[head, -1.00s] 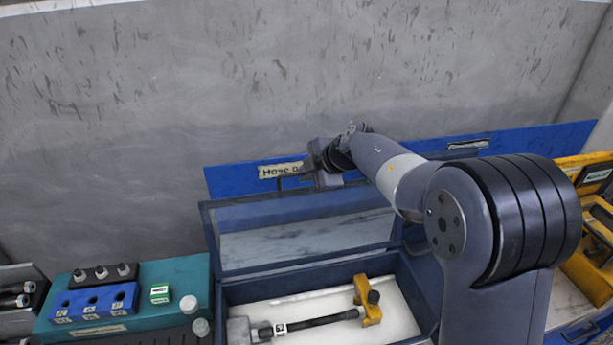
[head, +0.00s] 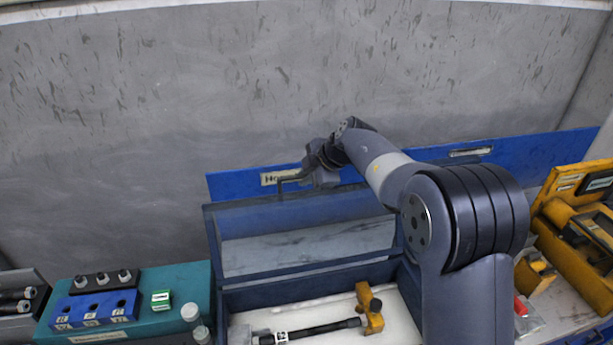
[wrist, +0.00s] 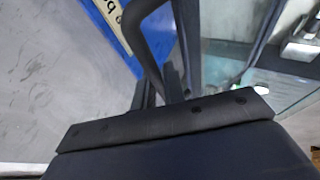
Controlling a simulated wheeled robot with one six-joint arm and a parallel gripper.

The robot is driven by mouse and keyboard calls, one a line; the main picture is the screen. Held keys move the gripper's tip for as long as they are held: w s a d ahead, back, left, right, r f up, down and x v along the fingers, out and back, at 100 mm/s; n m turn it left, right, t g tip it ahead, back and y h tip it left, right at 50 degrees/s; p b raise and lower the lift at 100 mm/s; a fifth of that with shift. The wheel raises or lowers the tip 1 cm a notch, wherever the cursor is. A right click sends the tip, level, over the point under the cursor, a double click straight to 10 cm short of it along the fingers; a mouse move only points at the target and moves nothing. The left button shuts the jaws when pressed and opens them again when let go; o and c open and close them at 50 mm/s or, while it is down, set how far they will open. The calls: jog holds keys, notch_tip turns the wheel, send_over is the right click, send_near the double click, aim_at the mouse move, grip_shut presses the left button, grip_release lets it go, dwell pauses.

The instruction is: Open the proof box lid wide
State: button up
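The proof box (head: 390,275) is blue with a pale inside. Its lid (head: 308,205), a blue frame around a clear window, stands raised, roughly upright, at the back. My gripper (head: 305,178) is at the lid's top edge, beside a dark bent handle (head: 285,183). In the wrist view the dark handle (wrist: 150,50) rises just beyond the gripper's dark edge, with the lid window (wrist: 225,65) to the right.
A blue panel (head: 235,185) stands behind the lid, before a grey wall (head: 150,120). A teal unit (head: 185,285) is left; yellow equipment (head: 575,245) is right.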

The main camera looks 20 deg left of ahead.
jog(key=shift+o, duration=0.8)
jog(key=b+v, duration=0.1)
jog(key=v, duration=0.9)
jog(key=shift+s+d+r+b, duration=0.1)
jog(key=shift+d+r+b, duration=0.15)
jog(key=shift+b, duration=0.05)
jog(key=shift+a+f, duration=0.1)
jog(key=p+x, duration=0.1)
jog(key=x, duration=0.9)
jog(key=shift+a+f+p, duration=0.1)
jog(key=shift+a+p, duration=0.1)
jog(key=shift+p, duration=0.15)
jog(key=shift+s+d, duration=0.1)
jog(key=shift+d, duration=0.05)
jog(key=shift+s, duration=0.1)
